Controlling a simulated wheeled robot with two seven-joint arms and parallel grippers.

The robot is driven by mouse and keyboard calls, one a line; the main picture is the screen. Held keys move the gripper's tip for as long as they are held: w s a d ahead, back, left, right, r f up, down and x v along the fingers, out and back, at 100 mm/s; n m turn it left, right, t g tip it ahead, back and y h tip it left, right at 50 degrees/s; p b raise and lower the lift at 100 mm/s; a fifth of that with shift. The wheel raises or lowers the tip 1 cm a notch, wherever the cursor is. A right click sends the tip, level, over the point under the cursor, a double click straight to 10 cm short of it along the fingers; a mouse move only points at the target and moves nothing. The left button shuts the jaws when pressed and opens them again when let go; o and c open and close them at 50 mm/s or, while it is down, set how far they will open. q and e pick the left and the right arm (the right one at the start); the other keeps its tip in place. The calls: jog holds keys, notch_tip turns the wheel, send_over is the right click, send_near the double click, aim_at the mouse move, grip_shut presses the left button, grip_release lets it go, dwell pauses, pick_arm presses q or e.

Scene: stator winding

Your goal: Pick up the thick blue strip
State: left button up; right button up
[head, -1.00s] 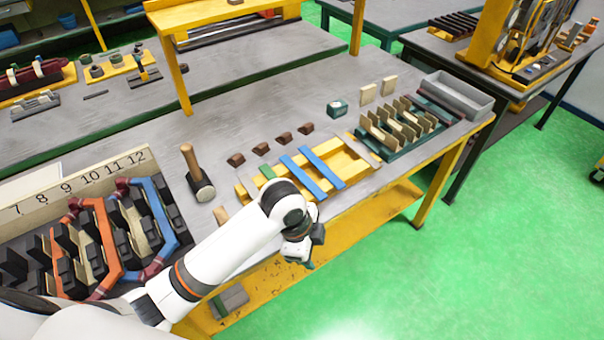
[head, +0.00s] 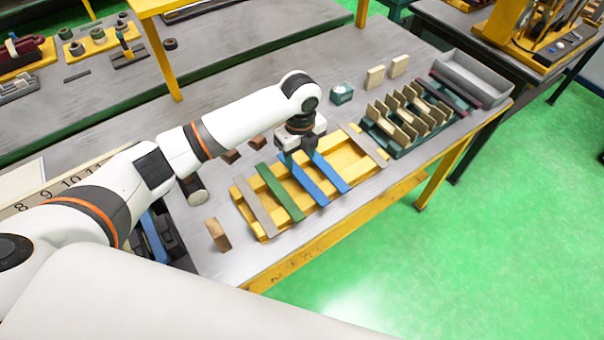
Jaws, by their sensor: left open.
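Two blue strips lie side by side across a yellow rack (head: 357,163) on the table, the left one (head: 309,187) and the right one (head: 331,173). I cannot tell from this view which is thicker. My left gripper (head: 298,154) points down over the far ends of the blue strips, open, its fingers hiding those ends. Whether the fingers touch a strip is unclear. A green strip (head: 280,193) and a grey strip (head: 254,206) lie to the left on the same rack. My right gripper is not in view.
A green holder with several tan plates (head: 408,113) and a grey bin (head: 470,77) stand to the right. A small teal-and-white object (head: 342,93) sits behind the rack. A brown block (head: 218,234) stands at the rack's left. The table behind the rack has free room.

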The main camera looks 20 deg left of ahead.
aim_at(300, 174)
pick_arm(q)
jog(key=f, duration=0.1)
jog(key=f+p, duration=0.1)
jog(key=shift+w+a+f+p, duration=0.2)
jog(key=shift+f+p, duration=0.1)
jog(key=shift+f, duration=0.1)
jog(key=shift+s+d+f, duration=0.15)
jog(key=shift+s+f, duration=0.05)
jog(key=shift+f, duration=0.9)
jog(key=shift+f+p, duration=0.3)
jog(key=shift+f, duration=0.05)
jog(key=shift+w+f, duration=0.1)
jog(key=shift+f, duration=0.05)
jog(key=shift+c, duration=0.2)
grip_shut()
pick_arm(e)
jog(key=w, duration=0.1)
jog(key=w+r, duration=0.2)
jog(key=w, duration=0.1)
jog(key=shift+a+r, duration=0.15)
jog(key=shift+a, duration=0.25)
